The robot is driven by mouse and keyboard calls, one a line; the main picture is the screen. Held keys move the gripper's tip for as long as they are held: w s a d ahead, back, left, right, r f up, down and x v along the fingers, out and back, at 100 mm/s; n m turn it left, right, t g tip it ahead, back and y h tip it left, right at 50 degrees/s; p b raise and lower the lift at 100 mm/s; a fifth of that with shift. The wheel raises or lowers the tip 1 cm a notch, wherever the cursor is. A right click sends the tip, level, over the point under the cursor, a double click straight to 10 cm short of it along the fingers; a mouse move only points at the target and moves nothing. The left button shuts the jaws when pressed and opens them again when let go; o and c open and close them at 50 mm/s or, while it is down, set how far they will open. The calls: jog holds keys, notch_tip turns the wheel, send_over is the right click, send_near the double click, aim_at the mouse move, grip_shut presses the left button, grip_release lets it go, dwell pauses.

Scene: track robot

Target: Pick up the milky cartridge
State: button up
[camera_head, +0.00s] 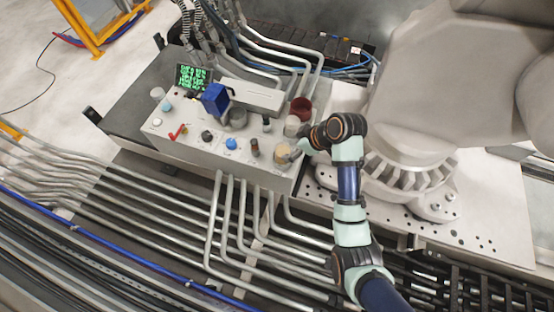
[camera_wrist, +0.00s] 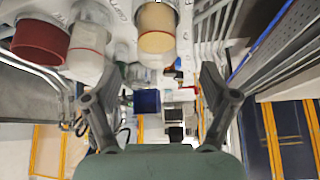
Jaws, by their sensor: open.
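The milky cartridge, a whitish cylinder (camera_head: 291,126), stands on the right part of the grey console, between a dark red cylinder and a cream one. In the wrist view the milky cylinder (camera_wrist: 88,48) is at the upper left, beyond the left finger. The cream cylinder (camera_wrist: 157,28) is at the top middle, in line with the space between the fingers. My gripper (camera_wrist: 157,78) is open, with nothing between its fingers. In the head view my gripper (camera_head: 297,153) is beside the cream cylinder (camera_head: 281,154), at the console's right end; its fingers are hard to make out there.
The dark red cylinder (camera_head: 300,108) stands behind the milky one. The grey console (camera_head: 195,150) also carries a blue box (camera_head: 215,99), several knobs, a red lever (camera_head: 178,132) and a green-lit screen (camera_head: 194,77). Metal pipes (camera_head: 235,215) run down its front.

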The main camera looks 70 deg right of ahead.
aim_at(286, 149)
jog(key=shift+d+b+x, duration=0.25)
jog(key=shift+b+x, duration=0.1)
jog(key=shift+x, duration=0.75)
jog(key=b+x, duration=0.2)
jog(key=x, duration=0.3)
jog(key=shift+f, duration=0.3)
jog(key=shift+r, duration=0.15)
jog(key=c, duration=1.4)
